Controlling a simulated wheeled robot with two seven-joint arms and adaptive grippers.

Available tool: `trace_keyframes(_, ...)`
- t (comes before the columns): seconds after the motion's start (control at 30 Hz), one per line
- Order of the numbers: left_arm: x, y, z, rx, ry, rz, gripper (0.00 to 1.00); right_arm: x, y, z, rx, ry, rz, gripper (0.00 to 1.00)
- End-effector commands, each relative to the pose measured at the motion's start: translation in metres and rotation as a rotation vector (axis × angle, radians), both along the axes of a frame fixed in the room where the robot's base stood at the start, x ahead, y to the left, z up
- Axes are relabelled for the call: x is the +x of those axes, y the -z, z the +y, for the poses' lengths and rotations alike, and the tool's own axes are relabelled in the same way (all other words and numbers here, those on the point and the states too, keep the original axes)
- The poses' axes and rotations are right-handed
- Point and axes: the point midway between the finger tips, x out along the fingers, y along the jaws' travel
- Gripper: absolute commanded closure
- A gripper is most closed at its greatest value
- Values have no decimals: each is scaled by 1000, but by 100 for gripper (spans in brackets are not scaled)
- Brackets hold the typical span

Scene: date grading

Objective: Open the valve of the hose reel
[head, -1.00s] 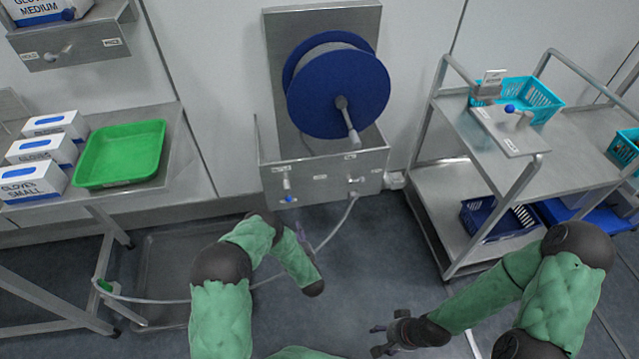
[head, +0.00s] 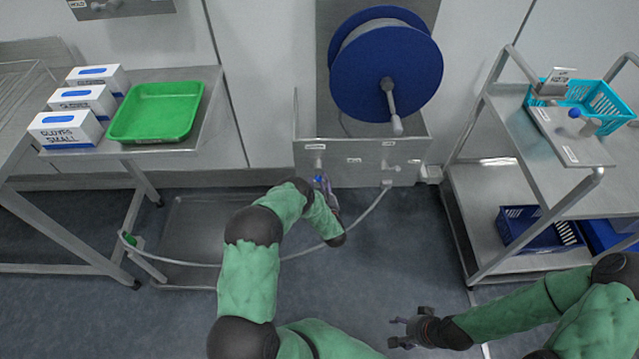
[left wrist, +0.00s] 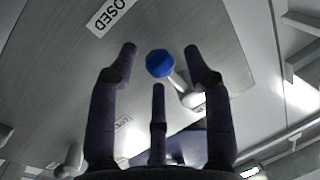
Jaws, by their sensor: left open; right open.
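The hose reel (head: 372,75) is a blue drum with a crank handle, mounted above a steel box (head: 352,168) on the wall. The valve is a lever with a blue knob (head: 319,179) at the lower left of the box front. In the left wrist view the blue knob (left wrist: 160,63) is between and just beyond the spread fingers, near a label whose visible letters read "OSED". My left gripper (left wrist: 163,75) is open around the line to the knob; contact cannot be told. It shows small in the head view (head: 325,186). My right gripper (head: 394,331) is open and empty above the floor.
A pale hose (head: 345,232) runs from the box down and left across the floor to a green end. A steel trolley (head: 532,146) with baskets stands at the right. A table with a green tray (head: 157,111) and glove boxes (head: 66,130) is at the left.

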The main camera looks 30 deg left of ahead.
Motion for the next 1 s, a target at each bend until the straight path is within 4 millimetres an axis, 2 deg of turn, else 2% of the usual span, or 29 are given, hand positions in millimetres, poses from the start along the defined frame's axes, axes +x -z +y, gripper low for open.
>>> trace_keyframes(0.17,7,0,7,0,0,1,50,0,4,0,0,0,0,41)
trace_keyframes(0.43,8,-1,7,1,0,1,50,0,3,0,0,0,-1,41)
trace_keyframes(0.6,8,-1,7,0,0,0,98,0,3,0,0,0,-1,41)
trace_keyframes(1.0,2,-3,7,-21,-1,-16,100,0,-1,0,0,0,0,41)
